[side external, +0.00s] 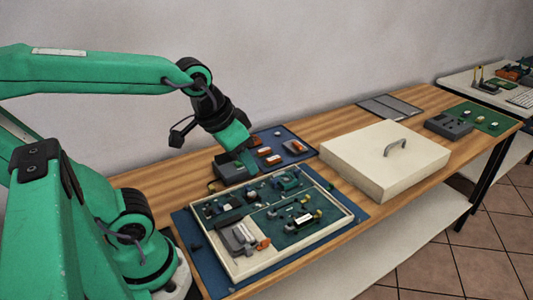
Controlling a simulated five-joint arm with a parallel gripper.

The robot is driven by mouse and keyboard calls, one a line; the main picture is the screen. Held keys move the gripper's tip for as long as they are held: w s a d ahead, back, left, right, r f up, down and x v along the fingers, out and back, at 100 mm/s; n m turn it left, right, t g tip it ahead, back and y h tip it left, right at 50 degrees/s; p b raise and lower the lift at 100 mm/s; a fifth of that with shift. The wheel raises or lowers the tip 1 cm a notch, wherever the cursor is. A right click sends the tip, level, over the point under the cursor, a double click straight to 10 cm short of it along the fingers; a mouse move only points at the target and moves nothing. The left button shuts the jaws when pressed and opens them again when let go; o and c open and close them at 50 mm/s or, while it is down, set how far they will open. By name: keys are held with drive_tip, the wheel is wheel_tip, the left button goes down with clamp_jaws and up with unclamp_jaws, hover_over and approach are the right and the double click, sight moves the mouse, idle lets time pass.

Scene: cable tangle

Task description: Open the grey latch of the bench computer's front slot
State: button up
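The bench computer is an open, cream-rimmed case (290,250) with green circuit boards inside, lying on a blue mat (203,262). A light grey slotted part (240,238) sits in its near left corner, with a small orange piece (262,244) beside it. I cannot make out which part is the grey latch, or whether it is open. My gripper (248,163) points down above the back edge of the case, by a dark grey box. It is well away from the grey slotted part. Its fingers are too small to read, and I see nothing clearly held.
The dark grey box (231,168) and a blue tray (275,135) with orange and grey modules stand behind the case. A large cream lid with a handle (385,158) lies to the right. Bare wood shows between case and lid. The bench's front edge is close to the case.

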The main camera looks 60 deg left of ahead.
drive_tip(key=w+d+f+g, duration=0.2)
drive_tip(key=w+f, duration=0.3)
drive_tip(key=w, duration=0.1)
drive_tip(key=g, duration=0.3)
hover_over(287, 227)
drive_tip(key=shift+f, duration=4.3)
drive_tip(key=shift+f, duration=0.1)
drive_tip(key=shift+f, duration=3.75)
clamp_jaws()
